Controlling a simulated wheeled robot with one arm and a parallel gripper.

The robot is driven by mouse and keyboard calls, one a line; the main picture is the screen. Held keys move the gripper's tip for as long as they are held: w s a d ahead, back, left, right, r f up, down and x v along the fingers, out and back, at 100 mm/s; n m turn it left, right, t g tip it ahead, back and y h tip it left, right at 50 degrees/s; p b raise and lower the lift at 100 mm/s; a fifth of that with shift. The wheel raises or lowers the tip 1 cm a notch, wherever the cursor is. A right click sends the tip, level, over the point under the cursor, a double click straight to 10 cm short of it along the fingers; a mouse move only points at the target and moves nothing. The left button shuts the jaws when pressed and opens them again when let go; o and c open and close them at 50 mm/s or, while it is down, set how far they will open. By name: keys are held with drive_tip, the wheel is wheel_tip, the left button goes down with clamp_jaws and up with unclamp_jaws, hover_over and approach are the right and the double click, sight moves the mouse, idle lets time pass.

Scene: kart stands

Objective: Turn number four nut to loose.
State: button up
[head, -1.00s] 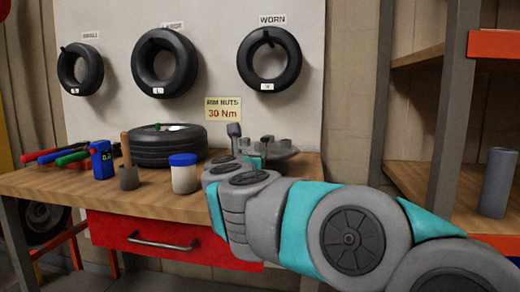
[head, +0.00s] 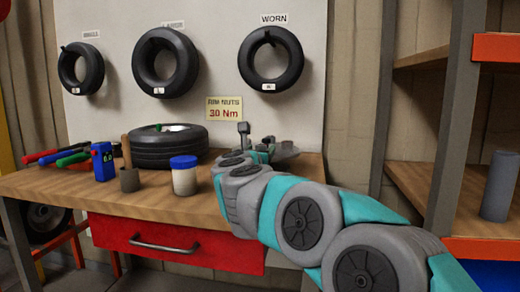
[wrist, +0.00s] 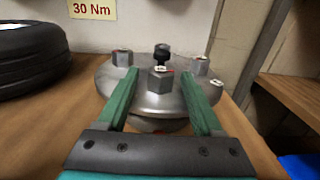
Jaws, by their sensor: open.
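A grey metal hub (wrist: 110,84) sits on the workbench with several hex nuts on top, and it also shows in the head view (head: 286,152) partly behind my arm. In the wrist view the front nut (wrist: 160,82) stands in the middle, with a left nut (wrist: 122,58), a right nut (wrist: 200,66) and a dark knob-like post (wrist: 162,51) behind. The nuts carry small white tags whose numbers I cannot read. My gripper (wrist: 160,76) is open, its teal fingers on either side of the front nut in the picture. I cannot tell whether they touch it.
A tyre (head: 168,150) lies left of the hub. A blue-lidded jar (head: 184,178), a pot with a brush (head: 129,178) and a blue can (head: 102,162) stand at the front. A sign (head: 224,108) reads 30 Nm. Shelves stand at right.

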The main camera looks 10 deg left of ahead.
drive_tip(key=shift+c, duration=0.3)
clamp_jaws()
idle(0.3)
